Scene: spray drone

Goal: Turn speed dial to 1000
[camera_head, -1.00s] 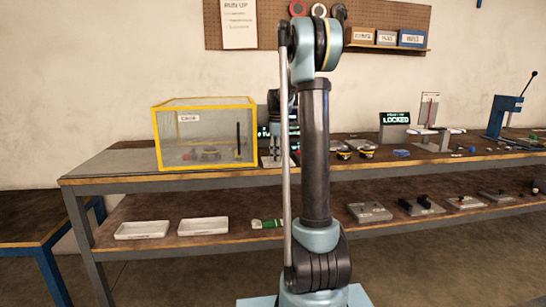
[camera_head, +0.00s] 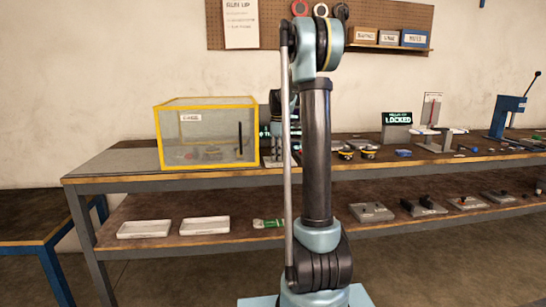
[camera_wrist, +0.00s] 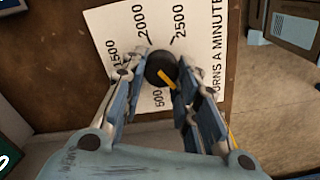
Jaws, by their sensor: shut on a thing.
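In the wrist view, the speed dial is a dark round knob (camera_wrist: 158,66) with a yellow pointer mark, on a white scale plate (camera_wrist: 207,45). The pointer aims down and to the right, to the right of the printed 500. The numbers 1500, 2000 and 2500 show around the upper side; 1000 cannot be seen, and my left finger covers part of the scale. My gripper (camera_wrist: 163,70) is shut on the dial, one finger on each side. In the head view, my arm hides the dial and most of the gripper.
A yellow-edged clear case (camera_head: 205,134) stands on the bench (camera_head: 125,160) left of my arm. A sign reading LOCKED (camera_head: 397,120) and a blue lever press (camera_head: 506,117) stand to the right. White trays (camera_head: 144,229) lie on the lower shelf.

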